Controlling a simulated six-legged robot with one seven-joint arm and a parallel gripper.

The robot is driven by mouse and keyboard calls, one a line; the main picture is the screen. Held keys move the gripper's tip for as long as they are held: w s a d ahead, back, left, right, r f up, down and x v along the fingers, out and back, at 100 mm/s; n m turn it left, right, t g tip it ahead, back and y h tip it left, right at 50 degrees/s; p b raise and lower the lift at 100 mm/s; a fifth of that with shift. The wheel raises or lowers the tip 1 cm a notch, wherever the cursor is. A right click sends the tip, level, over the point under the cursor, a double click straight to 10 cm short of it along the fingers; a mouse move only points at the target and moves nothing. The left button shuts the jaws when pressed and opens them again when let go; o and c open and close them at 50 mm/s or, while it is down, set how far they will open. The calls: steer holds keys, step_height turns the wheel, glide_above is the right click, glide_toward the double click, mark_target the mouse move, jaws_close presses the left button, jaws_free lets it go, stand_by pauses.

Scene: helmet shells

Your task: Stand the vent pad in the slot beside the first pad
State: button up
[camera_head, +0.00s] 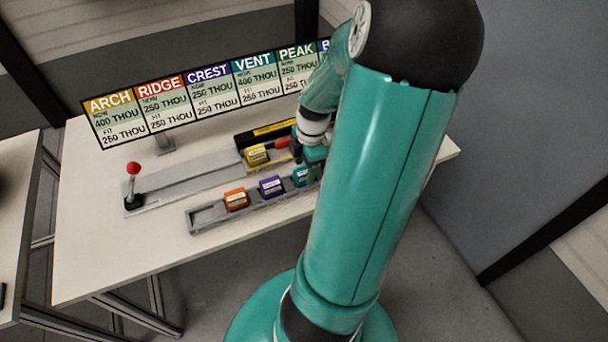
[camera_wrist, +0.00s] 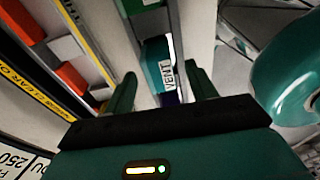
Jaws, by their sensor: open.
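The vent pad is a teal block labelled VENT, seen in the wrist view (camera_wrist: 158,66) lying between my fingers' tips. In the head view a teal block (camera_head: 300,176) sits in the front tray (camera_head: 205,216), partly hidden by my arm. My gripper (camera_wrist: 160,74) is open over the VENT pad, one finger on each side; contact cannot be told. In the head view a yellow pad (camera_head: 256,154) and a red-orange piece (camera_head: 282,142) are in the rear fixture. In the wrist view, red pieces (camera_wrist: 64,84) show at left. I cannot tell which slot is beside the first pad.
The front tray also holds an orange pad (camera_head: 236,199) and a purple pad (camera_head: 271,186). A red-knobbed lever (camera_head: 133,170) stands at the left of the rear rail. A sign (camera_head: 200,90) stands behind. The table's left front (camera_head: 100,255) is clear.

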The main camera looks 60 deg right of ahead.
steer(key=shift+f, duration=0.25)
steer(key=c, duration=1.2)
steer(key=shift+o, duration=0.2)
steer(key=shift+r, duration=0.1)
